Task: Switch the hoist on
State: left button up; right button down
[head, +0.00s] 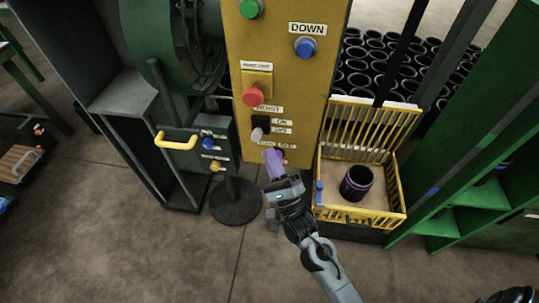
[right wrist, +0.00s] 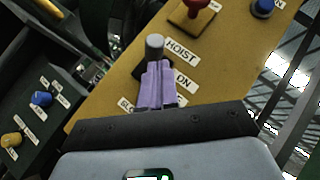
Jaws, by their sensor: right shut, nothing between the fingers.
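The hoist switch (head: 257,134) is a grey-tipped lever on a black plate, low on the yellow control panel (head: 285,75). Its ON and OFF labels sit to its right. In the head view the lever's tip is at about the height of the OFF label. The right wrist view shows the grey lever tip (right wrist: 155,45) just beyond my fingers, which hide part of its plate. My right gripper (head: 272,157) has purple fingers, shut and empty, just below the lever. I cannot tell whether they touch it. My left gripper is not in view.
A red button (head: 253,97) sits above the switch, with a blue DOWN button (head: 306,47) and a green button (head: 250,8) higher up. A green box with a yellow handle (head: 176,140) stands at left. A yellow cage (head: 367,211) holding a black sleeve (head: 356,183) stands at right.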

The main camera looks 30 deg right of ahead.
jog(key=s+r+p+v, duration=0.1)
jog(key=r+p+v, duration=0.1)
jog(key=v, duration=0.9)
jog(key=shift+s+a, duration=0.2)
jog(key=shift+s, duration=0.1)
jog(key=shift+r, duration=0.1)
